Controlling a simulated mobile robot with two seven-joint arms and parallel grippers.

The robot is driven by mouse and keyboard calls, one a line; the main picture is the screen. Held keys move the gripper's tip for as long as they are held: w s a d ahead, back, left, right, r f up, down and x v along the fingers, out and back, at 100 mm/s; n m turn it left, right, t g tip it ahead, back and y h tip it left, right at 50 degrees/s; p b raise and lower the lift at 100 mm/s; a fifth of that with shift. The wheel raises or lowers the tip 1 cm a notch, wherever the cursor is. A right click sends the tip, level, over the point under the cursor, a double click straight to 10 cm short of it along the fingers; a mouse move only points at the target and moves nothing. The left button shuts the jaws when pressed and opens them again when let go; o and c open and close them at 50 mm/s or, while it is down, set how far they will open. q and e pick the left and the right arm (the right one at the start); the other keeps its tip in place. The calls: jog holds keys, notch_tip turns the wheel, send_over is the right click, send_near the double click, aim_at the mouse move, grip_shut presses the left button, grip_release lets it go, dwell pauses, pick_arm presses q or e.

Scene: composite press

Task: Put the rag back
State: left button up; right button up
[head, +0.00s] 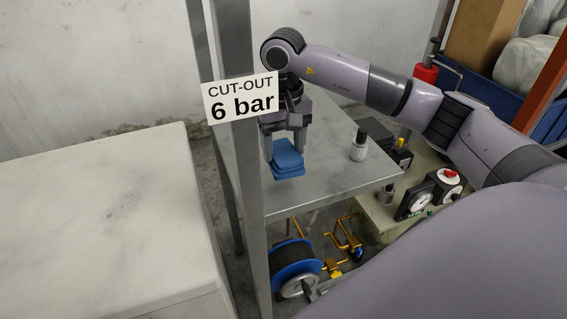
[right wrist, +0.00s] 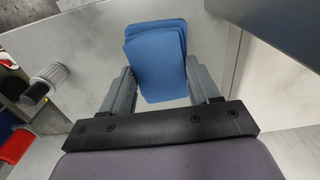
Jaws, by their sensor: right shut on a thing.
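The rag (head: 287,160) is a blue folded cloth at the grey metal table (head: 325,178), just right of the upright post in the head view. My right gripper (head: 285,150) reaches down from above and is shut on the rag. In the right wrist view the blue rag (right wrist: 157,62) sits between the two fingers of my right gripper (right wrist: 165,88). I cannot tell whether the rag's underside touches the tabletop. My left gripper is not in view.
A metal post (head: 236,170) with a "CUT-OUT 6 bar" sign (head: 240,97) stands close left of the gripper.

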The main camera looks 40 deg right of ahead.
aim_at(284, 151)
notch_tip(284, 151, down, 5)
jog(key=shift+f, duration=0.2)
dwell(0.3)
jog(key=shift+f, duration=0.2)
jog(key=o, duration=1.1)
jog(key=shift+r+p, duration=0.2)
jog(key=shift+p, duration=0.1)
notch_tip(284, 151, up, 12)
jog(key=shift+b, duration=0.9)
